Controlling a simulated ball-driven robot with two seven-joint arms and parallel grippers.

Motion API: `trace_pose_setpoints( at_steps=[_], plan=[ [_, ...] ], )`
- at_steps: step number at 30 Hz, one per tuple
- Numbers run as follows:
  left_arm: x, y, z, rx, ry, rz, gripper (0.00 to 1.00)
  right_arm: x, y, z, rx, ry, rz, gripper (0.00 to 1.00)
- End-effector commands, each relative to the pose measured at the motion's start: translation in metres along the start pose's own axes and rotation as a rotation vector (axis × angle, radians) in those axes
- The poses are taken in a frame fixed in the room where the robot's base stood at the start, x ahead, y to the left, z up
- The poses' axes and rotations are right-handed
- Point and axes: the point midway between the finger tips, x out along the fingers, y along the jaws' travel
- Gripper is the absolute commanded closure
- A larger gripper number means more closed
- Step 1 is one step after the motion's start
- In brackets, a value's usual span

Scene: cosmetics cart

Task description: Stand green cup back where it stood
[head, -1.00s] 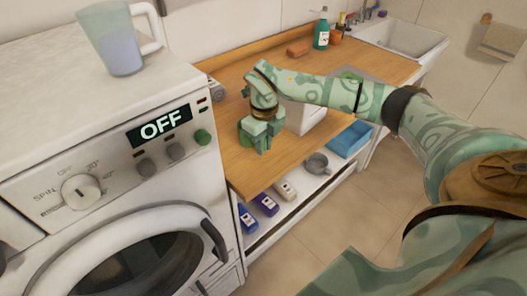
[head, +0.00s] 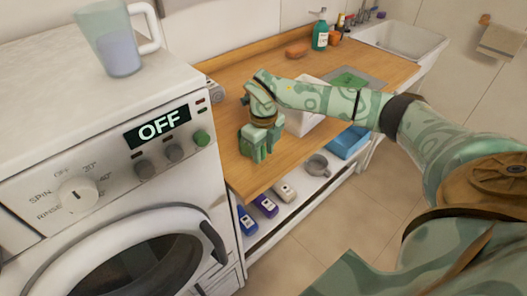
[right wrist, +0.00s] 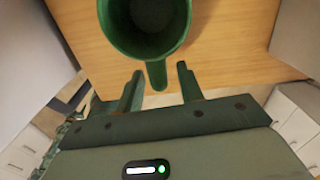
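The green cup (right wrist: 145,22) shows in the right wrist view, seen from above, upright on the wooden counter (right wrist: 228,45). Its handle (right wrist: 157,76) points toward my right gripper (right wrist: 160,88). The two fingers are apart, one on each side of the handle, with gaps between them and it. In the head view my right gripper (head: 261,146) is low over the counter's front part, just right of the washing machine (head: 170,190). The cup cannot be made out there; my gripper and arm cover that spot. My left gripper is in neither view.
A clear jug (head: 118,45) stands on the washing machine. A white box (head: 304,120) is behind my right forearm. A green cloth (head: 350,81), a sponge (head: 297,50) and a teal bottle (head: 320,32) are farther back. Bottles and a grey mug (head: 317,164) stand on the lower shelf.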

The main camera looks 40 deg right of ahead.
Motion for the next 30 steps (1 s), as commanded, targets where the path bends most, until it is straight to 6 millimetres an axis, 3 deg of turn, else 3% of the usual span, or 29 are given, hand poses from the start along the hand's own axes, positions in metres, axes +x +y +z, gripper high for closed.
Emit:
trace_pose_setpoints(
  at_steps=[9,15,30],
  plan=[
    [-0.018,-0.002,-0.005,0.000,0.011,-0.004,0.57,-0.076,-0.001,0.001,0.001,-0.006,-0.002,0.63],
    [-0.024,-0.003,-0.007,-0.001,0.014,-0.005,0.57,-0.107,0.000,0.001,0.000,-0.004,-0.001,0.63],
    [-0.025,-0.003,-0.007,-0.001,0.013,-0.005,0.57,-0.114,0.000,0.000,0.001,-0.001,0.000,0.63]
  ],
)
